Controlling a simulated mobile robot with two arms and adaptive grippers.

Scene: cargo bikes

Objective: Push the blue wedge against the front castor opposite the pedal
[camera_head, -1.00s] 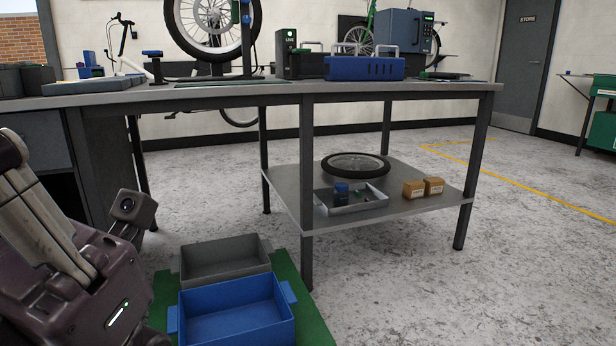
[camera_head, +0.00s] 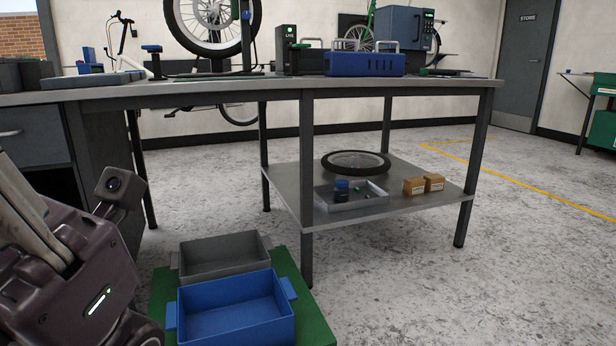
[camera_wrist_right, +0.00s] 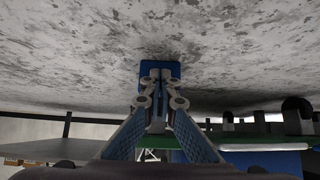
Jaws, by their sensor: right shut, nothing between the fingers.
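The blue wedge (camera_wrist_right: 174,70) lies on the floor in the right wrist view, where the picture appears upside down. My right gripper (camera_wrist_right: 158,76) is shut and empty, its fingertips at the wedge and partly covering it; whether they touch cannot be told. Dark castors (camera_wrist_right: 296,108) show to the right under the green dolly (camera_wrist_right: 265,130), apart from the wedge. In the head view the green dolly (camera_head: 316,310) stands on the floor, its castors hidden. The pedal cannot be made out. My left gripper's fingers are not in view.
A grey crate (camera_head: 222,272) and a blue crate (camera_head: 238,334) stand on the dolly. The workbench (camera_head: 400,85) is behind, with a leg (camera_head: 306,200) close to the dolly. Its low shelf (camera_head: 410,205) holds a wheel and boxes. Floor to the right is clear.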

